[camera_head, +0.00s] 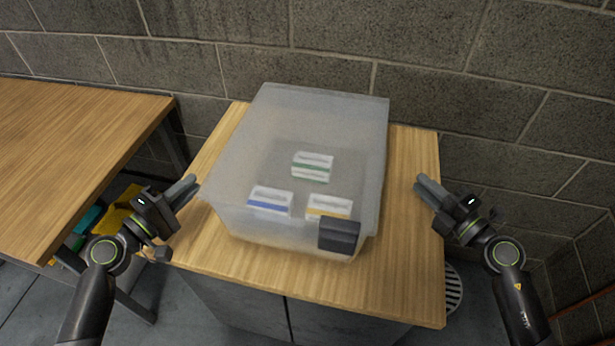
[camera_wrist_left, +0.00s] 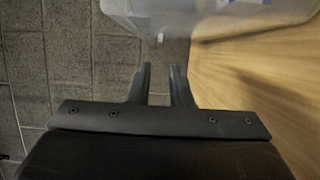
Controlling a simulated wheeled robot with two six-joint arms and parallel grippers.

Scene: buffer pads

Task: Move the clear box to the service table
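The clear box (camera_head: 235,165) is a large translucent open bin with a dark label block on its front. It sits on a wood-topped cabinet (camera_head: 405,290). Three small white packs lie inside, with green (camera_head: 312,167), blue (camera_head: 270,201) and yellow (camera_head: 329,206) stripes. My left gripper (camera_head: 188,190) is beside the box's left wall, apart from it; the left wrist view shows its two fingers (camera_wrist_left: 161,82) parted and empty, with the box rim (camera_wrist_left: 180,28) beyond them. My right gripper (camera_head: 425,190) is to the right of the box, apart from it, its fingers slightly parted and empty.
A wooden table (camera_head: 70,150) stands at the left, with a gap between it and the cabinet. Its visible top is clear. Yellow and teal items (camera_head: 118,215) lie beneath it. A grey block wall (camera_head: 450,60) closes off the back.

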